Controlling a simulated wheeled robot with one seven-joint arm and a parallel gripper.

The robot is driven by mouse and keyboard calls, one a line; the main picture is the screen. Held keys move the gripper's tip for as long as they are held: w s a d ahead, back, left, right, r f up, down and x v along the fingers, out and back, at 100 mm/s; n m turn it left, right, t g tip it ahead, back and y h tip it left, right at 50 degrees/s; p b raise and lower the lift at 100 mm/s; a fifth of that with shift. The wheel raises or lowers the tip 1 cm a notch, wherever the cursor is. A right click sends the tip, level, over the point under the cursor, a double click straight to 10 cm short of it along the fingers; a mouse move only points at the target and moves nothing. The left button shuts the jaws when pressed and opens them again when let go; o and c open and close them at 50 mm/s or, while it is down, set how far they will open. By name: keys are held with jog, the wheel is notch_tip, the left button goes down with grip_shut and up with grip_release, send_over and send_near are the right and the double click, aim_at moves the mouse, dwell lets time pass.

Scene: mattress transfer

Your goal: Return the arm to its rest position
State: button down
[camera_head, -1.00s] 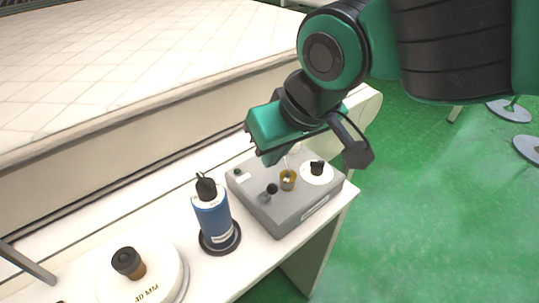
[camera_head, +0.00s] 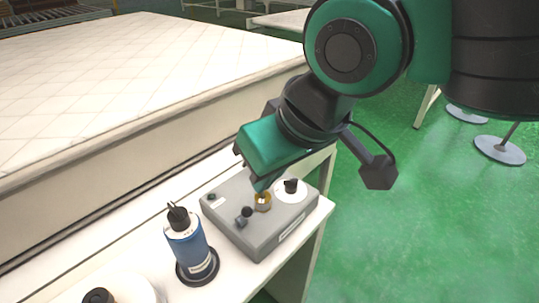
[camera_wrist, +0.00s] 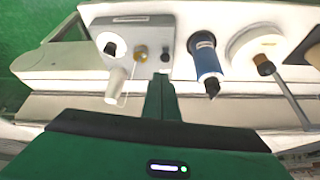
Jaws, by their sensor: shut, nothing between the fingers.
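My gripper (camera_head: 262,180) is above the grey control box in the head view, at the end of my green and black arm. Its fingers are together and hold nothing; they also show in the wrist view (camera_wrist: 162,88), pointing toward the box. The grey box (camera_head: 272,236) has a brass fitting, dark knobs and a white round dial on top. I cannot tell from the head view how far the fingertips are from its top.
A blue bottle (camera_head: 187,240) stands on a dark base left of the box. A white disc with a brown knob (camera_wrist: 258,45) lies beyond it. The white bench (camera_head: 240,283) runs along the mattress (camera_head: 130,70). Green floor at right is open, with metal stands (camera_head: 499,150).

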jog(key=w+d+f+m+h, duration=0.1)
jog(key=w+d+f+m, duration=0.15)
jog(key=d, duration=0.65)
jog(key=w+d+f+m+h, duration=0.1)
jog(key=w+d+f+m, duration=0.15)
jog(key=d, duration=0.65)
jog(key=w+d+f+m+h, duration=0.1)
jog(key=w+d+m+h, duration=0.15)
jog(key=d, duration=0.55)
jog(key=s+d+f+m+g, duration=0.2)
jog(key=s+d, duration=0.4)
jog(key=d, duration=0.3)
jog(key=s+d+f+m+g, duration=0.1)
jog(key=s+d+f+m, duration=0.3)
jog(key=d, duration=0.5)
jog(key=shift+s+d+f+m+g+y, duration=0.2)
jog(key=shift+s+d+m+g+y, duration=0.2)
jog(key=shift+s+m, duration=0.35)
jog(key=shift+s, duration=0.1)
